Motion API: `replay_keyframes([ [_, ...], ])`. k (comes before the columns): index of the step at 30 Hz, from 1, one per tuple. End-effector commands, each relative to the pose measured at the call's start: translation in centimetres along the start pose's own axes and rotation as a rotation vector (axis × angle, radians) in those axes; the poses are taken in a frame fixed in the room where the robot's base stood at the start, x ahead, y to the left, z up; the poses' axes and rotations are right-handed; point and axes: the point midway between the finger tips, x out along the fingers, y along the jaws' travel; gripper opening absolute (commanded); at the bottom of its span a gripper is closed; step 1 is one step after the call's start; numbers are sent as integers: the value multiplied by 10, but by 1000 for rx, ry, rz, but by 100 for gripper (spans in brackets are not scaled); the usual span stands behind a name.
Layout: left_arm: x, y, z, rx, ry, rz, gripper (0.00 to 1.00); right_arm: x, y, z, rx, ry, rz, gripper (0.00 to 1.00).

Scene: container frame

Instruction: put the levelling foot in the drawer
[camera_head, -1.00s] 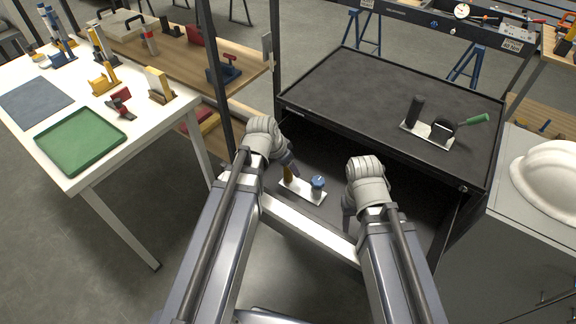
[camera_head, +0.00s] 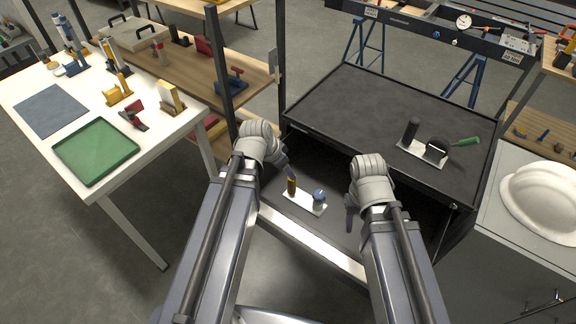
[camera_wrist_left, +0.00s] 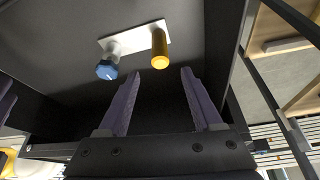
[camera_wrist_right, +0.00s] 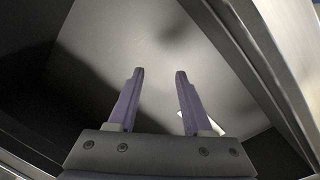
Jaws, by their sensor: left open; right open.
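The drawer (camera_head: 328,224) is pulled out below a black cabinet top. A white plate (camera_head: 296,202) in it carries an upright yellow-orange cylinder (camera_head: 292,186) and a blue knob (camera_head: 319,197). On the cabinet top, another white plate (camera_head: 422,157) carries a black cylinder (camera_head: 410,131) and a round black piece (camera_head: 437,149). I cannot tell which piece is the levelling foot. My left gripper (camera_wrist_left: 161,73) is open and empty, over the drawer, near the yellow-orange cylinder (camera_wrist_left: 159,50) and blue knob (camera_wrist_left: 107,70). My right gripper (camera_wrist_right: 160,72) is open and empty over the drawer's right part.
A green-handled tool (camera_head: 465,142) sticks out beside the round black piece. A white table at left holds a green tray (camera_head: 97,151), a blue-grey mat (camera_head: 50,110) and several fixtures. A dark post (camera_head: 226,80) stands beside the cabinet. A white basin (camera_head: 540,200) is at right.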

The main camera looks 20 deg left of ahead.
Motion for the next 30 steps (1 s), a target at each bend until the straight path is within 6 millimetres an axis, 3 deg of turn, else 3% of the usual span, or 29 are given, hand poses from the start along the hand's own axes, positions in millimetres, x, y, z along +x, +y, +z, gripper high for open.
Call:
replay_keyframes([
  [1, -16, 0, -2, -1, 0, 0, 67, -15, 2, 1, 0, 0, 0, 50],
  [6, -32, 0, -1, 1, 0, 0, 67, -30, 3, 2, 0, 0, 0, 50],
  [14, -33, 5, 0, 0, -10, 5, 67, -32, 3, 2, 0, 0, 0, 50],
  [17, -28, 28, -1, -14, -64, 20, 67, -31, 3, 2, 0, 0, 0, 50],
  [24, -21, 115, 10, -101, -307, -7, 67, -31, 3, 2, 0, 0, 0, 50],
  [30, -26, 155, 23, -166, -429, -95, 67, -31, 3, 2, 0, 0, 0, 50],
])
